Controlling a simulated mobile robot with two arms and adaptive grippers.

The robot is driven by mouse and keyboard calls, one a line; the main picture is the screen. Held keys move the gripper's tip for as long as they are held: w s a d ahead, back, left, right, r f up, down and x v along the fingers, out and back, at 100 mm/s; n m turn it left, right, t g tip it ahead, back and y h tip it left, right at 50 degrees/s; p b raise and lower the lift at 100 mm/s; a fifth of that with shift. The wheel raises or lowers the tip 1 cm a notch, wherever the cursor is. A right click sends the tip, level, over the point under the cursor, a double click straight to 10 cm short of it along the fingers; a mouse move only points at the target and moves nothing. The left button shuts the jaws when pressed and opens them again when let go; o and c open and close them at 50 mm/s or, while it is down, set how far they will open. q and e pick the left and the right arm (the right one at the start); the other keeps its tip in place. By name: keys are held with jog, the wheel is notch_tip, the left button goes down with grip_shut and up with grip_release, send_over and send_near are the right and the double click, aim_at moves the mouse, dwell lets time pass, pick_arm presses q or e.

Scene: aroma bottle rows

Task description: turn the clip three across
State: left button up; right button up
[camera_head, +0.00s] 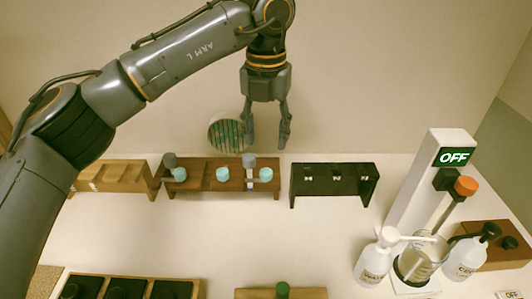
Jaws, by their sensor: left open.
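A black stand (318,191) stands against the back wall right of centre. Three small metallic and dark clips sit along its front: a left one (308,176), a middle one (336,176) and a third one (364,176) at the right. They are too small to tell which way each is turned. My left gripper (267,143) points down with its fingers apart and nothing between them. It is left of the black stand, above the brown rack's right end, and apart from the clips. My right gripper is not in view.
A brown rack (210,188) with teal-capped bottles and a light wooden stepped rack (112,177) stand to the left. A white post with an OFF sign (428,185), white bottles (378,257) and a glass beaker (420,262) stand to the right. The middle table is clear.

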pick_arm(q)
jog(key=shift+r, duration=1.65)
